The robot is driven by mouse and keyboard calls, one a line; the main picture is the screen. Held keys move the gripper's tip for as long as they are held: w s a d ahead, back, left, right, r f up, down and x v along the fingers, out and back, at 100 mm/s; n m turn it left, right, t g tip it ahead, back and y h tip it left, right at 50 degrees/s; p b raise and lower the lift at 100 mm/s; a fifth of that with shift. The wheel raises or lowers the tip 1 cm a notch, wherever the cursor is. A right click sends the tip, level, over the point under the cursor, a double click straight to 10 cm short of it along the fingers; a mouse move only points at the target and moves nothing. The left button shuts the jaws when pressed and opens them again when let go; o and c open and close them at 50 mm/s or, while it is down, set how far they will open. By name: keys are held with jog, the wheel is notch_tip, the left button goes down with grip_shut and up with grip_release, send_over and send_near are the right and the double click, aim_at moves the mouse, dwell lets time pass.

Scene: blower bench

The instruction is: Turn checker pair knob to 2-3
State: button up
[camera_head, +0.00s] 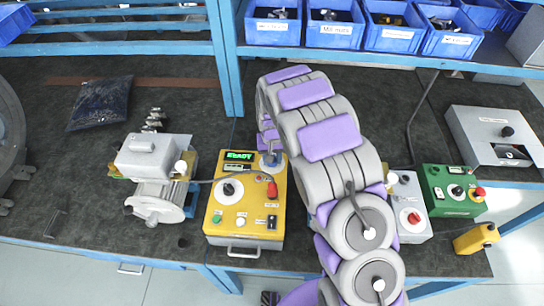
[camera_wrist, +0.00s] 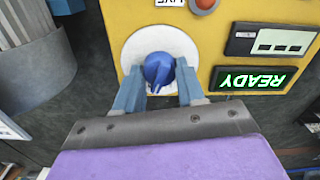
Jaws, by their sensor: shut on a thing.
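The yellow checker box (camera_head: 246,202) stands on the bench in the head view, with a lit green READY display (camera_head: 239,156). That display also shows upside down in the wrist view (camera_wrist: 252,79). A blue knob (camera_wrist: 158,68) on a white round dial (camera_wrist: 186,43) sits beside the display. My gripper (camera_wrist: 158,84) has its two blue-grey fingers on either side of this knob and is shut on it. The knob's pointer and dial marks cannot be read. In the head view my arm reaches over the box's upper right corner and partly hides the dial.
The box also carries a black knob (camera_head: 229,188), a red part (camera_head: 272,189) and several buttons. A grey motor (camera_head: 160,170) stands to its left. A grey box (camera_head: 410,216) and a green box (camera_head: 452,191) stand to the right. Blue bins (camera_head: 334,30) line the back shelf.

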jog(key=shift+s, duration=0.1)
jog(key=o, duration=1)
jog(key=shift+a, duration=0.1)
jog(key=shift+o, duration=0.2)
notch_tip(320, 180, up, 17)
jog(key=p, duration=0.2)
jog(key=shift+r, duration=0.1)
